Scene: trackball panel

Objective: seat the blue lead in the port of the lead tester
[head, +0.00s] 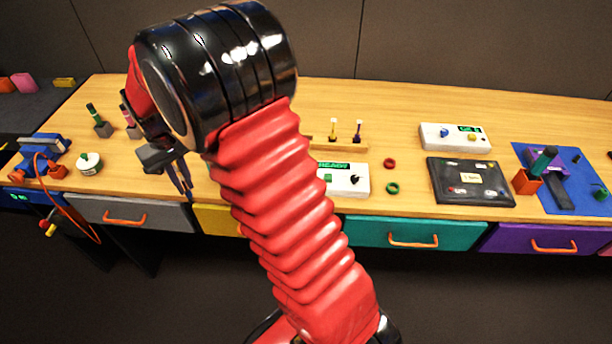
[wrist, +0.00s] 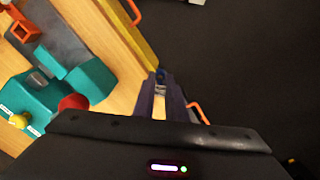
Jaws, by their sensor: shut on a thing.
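My gripper (head: 187,192) points down over the front left of the bench, left of my red arm. In the wrist view its jaws (wrist: 160,90) are shut on a small blue piece at the tips, which looks like the blue lead (wrist: 160,75). In the head view the held piece is too small to make out. A white box with a green READY display (head: 347,180) and a black knob stands right of my arm. Another white box (head: 455,138) with a blue knob and green display stands farther right. I cannot tell which is the lead tester, and no port is clear.
Drawers with orange handles (head: 125,217) line the bench front. A round white pot (head: 89,163) stands left. The wrist view shows a teal device (wrist: 45,100) with a red ball.

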